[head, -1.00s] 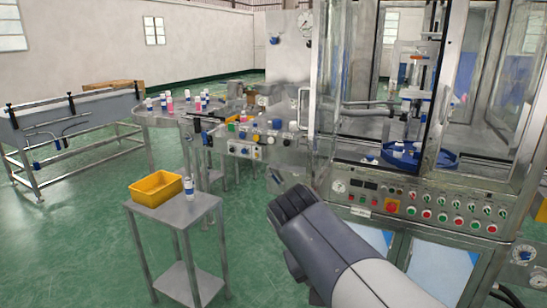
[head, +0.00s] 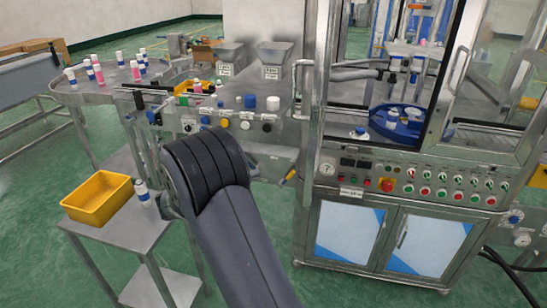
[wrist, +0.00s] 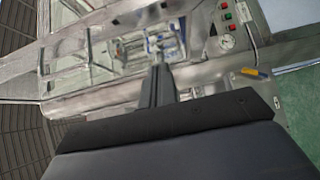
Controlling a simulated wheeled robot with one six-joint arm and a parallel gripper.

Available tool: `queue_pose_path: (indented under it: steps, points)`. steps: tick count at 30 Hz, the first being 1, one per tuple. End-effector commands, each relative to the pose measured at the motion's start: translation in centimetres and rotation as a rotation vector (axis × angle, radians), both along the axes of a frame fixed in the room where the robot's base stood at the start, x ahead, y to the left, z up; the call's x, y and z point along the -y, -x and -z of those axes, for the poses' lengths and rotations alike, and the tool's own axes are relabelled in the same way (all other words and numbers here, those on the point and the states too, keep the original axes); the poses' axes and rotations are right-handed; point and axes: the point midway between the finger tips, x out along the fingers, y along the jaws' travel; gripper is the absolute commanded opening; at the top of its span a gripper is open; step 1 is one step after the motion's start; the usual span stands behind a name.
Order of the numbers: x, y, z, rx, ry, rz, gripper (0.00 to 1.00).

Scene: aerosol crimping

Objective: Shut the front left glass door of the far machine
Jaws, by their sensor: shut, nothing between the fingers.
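The far machine (head: 345,195) is a steel cabinet with a glazed upper part, at the right of the head view. Its front left glass door (head: 316,100) appears swung out toward me, seen almost edge-on, with a bar handle (head: 301,78) on its left side. The front left opening shows the inside clearly. The front right door has its own handle (head: 458,72). My gripper (wrist: 159,68) is shut and empty in the wrist view, pointing at steelwork. In the head view my arm hides it, left of the door; I cannot tell its distance to the door.
A small steel table (head: 118,236) with a yellow bin (head: 97,200) and a can (head: 143,194) stands at lower left. A round table (head: 95,95) holds several cans behind it. A knobbed panel (head: 215,122) lies behind my arm. Green floor is free in front.

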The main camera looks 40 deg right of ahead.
Motion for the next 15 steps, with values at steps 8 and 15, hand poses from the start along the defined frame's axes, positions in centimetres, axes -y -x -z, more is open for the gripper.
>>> queue_pose_path:
  steps: [8, 15]
  points:
    - [3.6, 0.3, -0.3, -0.001, 0.004, 0.004, 0.00]
    - [8.9, 0.7, -0.3, -0.003, 0.002, 0.006, 0.00]
